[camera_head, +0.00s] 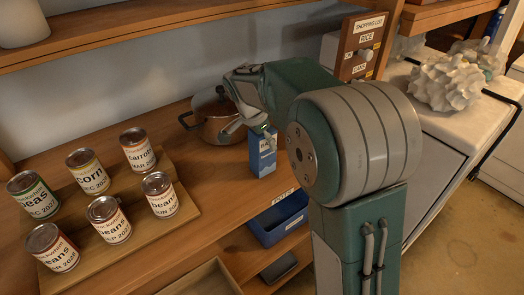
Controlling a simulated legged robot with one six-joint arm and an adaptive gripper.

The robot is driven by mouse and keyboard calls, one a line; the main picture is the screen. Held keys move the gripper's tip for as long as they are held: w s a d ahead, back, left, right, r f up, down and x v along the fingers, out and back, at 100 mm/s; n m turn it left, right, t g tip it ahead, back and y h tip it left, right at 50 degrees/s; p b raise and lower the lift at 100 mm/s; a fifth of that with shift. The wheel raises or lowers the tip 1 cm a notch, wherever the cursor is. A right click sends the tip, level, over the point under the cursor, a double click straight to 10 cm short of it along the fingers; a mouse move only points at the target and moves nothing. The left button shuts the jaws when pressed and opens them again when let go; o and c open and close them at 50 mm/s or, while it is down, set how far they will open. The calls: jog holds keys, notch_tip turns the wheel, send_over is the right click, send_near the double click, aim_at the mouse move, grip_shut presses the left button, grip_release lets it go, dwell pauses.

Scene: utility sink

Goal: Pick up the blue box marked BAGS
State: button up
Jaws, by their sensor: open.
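The blue box (262,158) stands upright on the wooden counter, just left of my arm. A white label near its top shows only a few letters, partly hidden, so I cannot read it in full. My gripper (250,127) is open, just above the box's top and slightly to its left. One grey finger shows on the left; the other side is partly hidden by the wrist. I cannot tell whether the fingers touch the box.
A lidded pot (212,116) stands close behind and left of the box. Several cans stand on a wooden board (190,212) at left. A blue bin (280,219) sits on a lower shelf. An upper shelf (130,28) crosses the top.

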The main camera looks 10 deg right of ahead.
jog(key=shift+d+f, duration=0.1)
jog(key=c, duration=1.1)
jog(key=shift+s, duration=0.1)
